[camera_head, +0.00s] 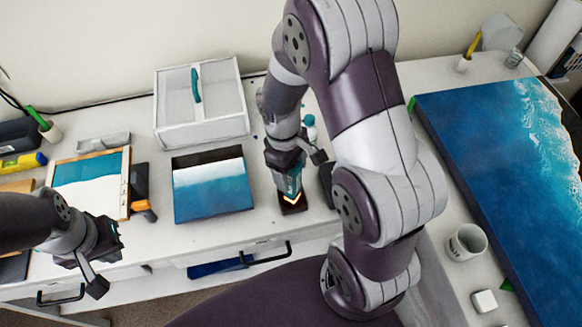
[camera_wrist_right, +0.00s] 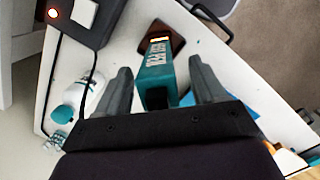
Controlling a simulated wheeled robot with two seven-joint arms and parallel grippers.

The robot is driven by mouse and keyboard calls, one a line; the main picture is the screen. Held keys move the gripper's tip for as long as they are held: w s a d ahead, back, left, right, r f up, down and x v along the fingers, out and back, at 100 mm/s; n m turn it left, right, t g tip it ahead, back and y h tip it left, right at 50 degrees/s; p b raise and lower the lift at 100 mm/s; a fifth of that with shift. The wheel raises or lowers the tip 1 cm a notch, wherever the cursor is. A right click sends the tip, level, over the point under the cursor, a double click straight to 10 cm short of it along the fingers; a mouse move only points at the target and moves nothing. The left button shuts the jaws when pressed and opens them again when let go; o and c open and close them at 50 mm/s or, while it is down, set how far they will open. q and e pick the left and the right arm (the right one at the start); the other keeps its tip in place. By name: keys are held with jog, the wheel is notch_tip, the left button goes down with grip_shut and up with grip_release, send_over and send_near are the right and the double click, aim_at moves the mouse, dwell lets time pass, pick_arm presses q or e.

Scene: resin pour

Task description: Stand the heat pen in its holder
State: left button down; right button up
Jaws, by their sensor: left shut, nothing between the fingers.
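The heat pen (camera_head: 289,180) is a teal, block-like tool with white lettering and a glowing orange end. It stands roughly upright, glowing end down, at the dark brown holder (camera_head: 292,209) near the table's front edge. In the right wrist view the pen (camera_wrist_right: 157,77) is between the two fingers, its glowing end over the holder (camera_wrist_right: 176,43). My right gripper (camera_wrist_right: 160,72) is open, with a gap showing on each side of the pen. How deep the pen sits in the holder is hard to tell. My left gripper (camera_head: 100,285) is shut and empty, over the front edge at the left.
A blue-and-white painted panel (camera_head: 212,190) lies left of the holder. A bottle (camera_wrist_right: 75,98) and a dark box with a lit orange light (camera_wrist_right: 82,18) are near the right gripper. A mug (camera_head: 466,243) and a large blue panel (camera_head: 490,170) are at right.

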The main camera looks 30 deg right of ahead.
jog(key=r, duration=0.6)
jog(key=w+r+b, duration=0.1)
jog(key=r, duration=0.2)
jog(key=shift+a, duration=0.3)
jog(key=r+p, duration=0.2)
jog(key=r, duration=0.1)
jog(key=shift+w+r, duration=0.2)
jog(key=shift+r, duration=0.1)
